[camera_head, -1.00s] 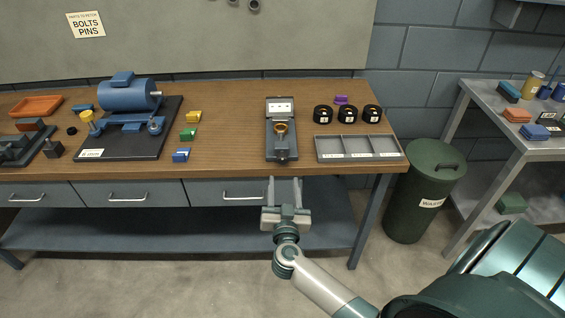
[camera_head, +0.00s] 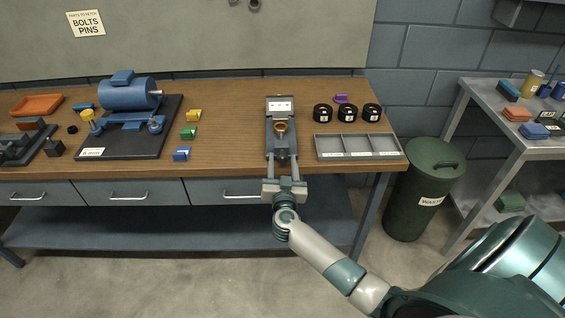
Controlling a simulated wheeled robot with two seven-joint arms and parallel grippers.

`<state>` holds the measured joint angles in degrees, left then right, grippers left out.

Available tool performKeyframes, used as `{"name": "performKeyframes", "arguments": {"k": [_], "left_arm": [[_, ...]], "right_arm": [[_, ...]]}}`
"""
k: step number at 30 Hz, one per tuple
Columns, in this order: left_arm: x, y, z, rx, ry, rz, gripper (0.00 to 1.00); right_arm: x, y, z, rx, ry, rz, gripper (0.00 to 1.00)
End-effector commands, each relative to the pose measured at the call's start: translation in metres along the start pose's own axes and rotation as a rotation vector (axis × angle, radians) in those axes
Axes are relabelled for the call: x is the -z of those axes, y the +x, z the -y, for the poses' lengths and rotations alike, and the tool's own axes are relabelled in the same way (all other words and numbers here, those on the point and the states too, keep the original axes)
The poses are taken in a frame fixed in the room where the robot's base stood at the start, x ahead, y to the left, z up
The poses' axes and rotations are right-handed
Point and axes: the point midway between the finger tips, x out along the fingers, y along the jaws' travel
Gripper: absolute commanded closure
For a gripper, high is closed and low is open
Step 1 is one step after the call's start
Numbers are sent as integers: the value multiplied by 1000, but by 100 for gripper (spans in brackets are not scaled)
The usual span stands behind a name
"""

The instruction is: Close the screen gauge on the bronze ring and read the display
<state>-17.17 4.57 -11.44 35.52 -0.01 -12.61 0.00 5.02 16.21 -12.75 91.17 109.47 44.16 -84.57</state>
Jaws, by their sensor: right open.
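The screen gauge (camera_head: 280,106) is a dark grey device with a white display at its back end, on the wooden bench. The display shows small marks that I cannot read. The bronze ring (camera_head: 281,127) sits in the middle of the gauge. My right gripper (camera_head: 282,158) is open at the gauge's front end. Its two fingers point away from me, one on each side of the gauge's front part. I cannot tell whether they touch it. My left gripper is not in view.
Three black labelled rings (camera_head: 347,113) and a purple piece (camera_head: 341,99) stand right of the gauge. A grey three-part tray (camera_head: 358,158) lies at the front right. A blue motor (camera_head: 129,95) and coloured blocks (camera_head: 188,134) are to the left. A green waste bin (camera_head: 424,190) stands beside the bench.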

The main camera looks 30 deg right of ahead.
Motion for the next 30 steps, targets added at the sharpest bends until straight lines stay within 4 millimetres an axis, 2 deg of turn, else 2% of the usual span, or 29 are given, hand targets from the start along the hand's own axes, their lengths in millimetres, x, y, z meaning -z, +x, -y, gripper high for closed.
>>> {"name": "performKeyframes", "arguments": {"k": [1, 3, 6, 19, 30], "left_arm": [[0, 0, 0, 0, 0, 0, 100], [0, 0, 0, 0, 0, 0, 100], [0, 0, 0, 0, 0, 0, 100], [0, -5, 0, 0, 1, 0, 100], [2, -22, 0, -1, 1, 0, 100]], "right_arm": [[0, 0, 0, 0, 0, 0, 58], [0, 0, 0, 0, 0, 0, 75], [0, 0, 0, 0, 0, 0, 95], [0, -1, 0, 0, 49, 3, 95], [1, -1, 1, -2, 277, 4, 95]]}}
